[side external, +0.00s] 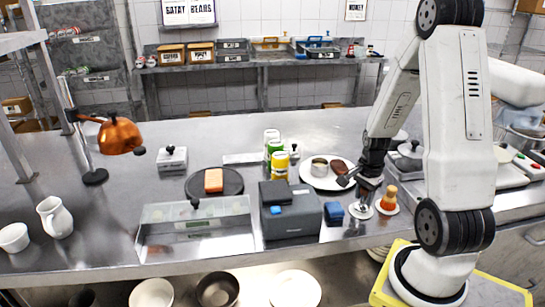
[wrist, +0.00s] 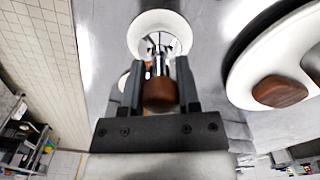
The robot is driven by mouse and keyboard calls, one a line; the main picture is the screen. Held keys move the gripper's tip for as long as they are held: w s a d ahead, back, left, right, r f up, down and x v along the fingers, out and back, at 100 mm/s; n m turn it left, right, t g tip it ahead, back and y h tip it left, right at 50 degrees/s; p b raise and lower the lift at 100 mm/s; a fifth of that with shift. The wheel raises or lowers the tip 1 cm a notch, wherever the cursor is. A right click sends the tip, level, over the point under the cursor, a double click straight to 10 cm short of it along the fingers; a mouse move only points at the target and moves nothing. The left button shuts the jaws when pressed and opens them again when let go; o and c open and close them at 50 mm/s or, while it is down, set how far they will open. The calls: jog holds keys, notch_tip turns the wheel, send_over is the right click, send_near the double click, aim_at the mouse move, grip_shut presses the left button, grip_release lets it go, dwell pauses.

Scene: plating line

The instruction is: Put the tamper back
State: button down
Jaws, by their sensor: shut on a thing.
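My gripper (side external: 358,187) is low over the counter, just right of the large white plate. In the wrist view, its two dark fingers (wrist: 160,80) are shut on the tamper (wrist: 158,95), which has a brown handle and a metal shaft. In the side view the tamper is mostly hidden by the gripper. A small round pale dish (wrist: 141,30) lies beyond the tamper's metal end in the wrist view; I cannot tell whether they touch. In the side view a round metallic piece (side external: 360,211) shows below the fingers.
The white plate (side external: 309,184) holds a metal ring (side external: 319,167) and a brown patty (side external: 340,166). An orange-brown item (side external: 389,197) stands on a small white saucer close right of my gripper. A blue block (side external: 333,211) and a grey box (side external: 293,222) are to the left.

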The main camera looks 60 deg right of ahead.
jog(key=shift+f, duration=0.3)
jog(key=shift+f, duration=0.1)
jog(key=shift+c, duration=1.6)
grip_release()
jog(key=shift+r, duration=6.15)
jog(key=w+a+f+n+t, duration=0.1)
jog(key=w+a+n, duration=0.1)
jog(key=a+n, duration=0.5)
jog(key=w+a+f+n, duration=0.1)
jog(key=w+a+n, duration=0.2)
jog(key=a+n, duration=0.4)
jog(key=w+a+f+n+t, duration=0.1)
jog(key=w+a+f+n, duration=0.1)
jog(key=a+n, duration=0.5)
jog(key=shift+w+a+f+n+t, duration=0.15)
jog(key=shift+w+a, duration=0.15)
jog(key=shift+a, duration=0.65)
jog(key=shift+w+a+r+n+t, duration=0.15)
jog(key=shift+w+a, duration=0.1)
jog(key=shift+a, duration=0.7)
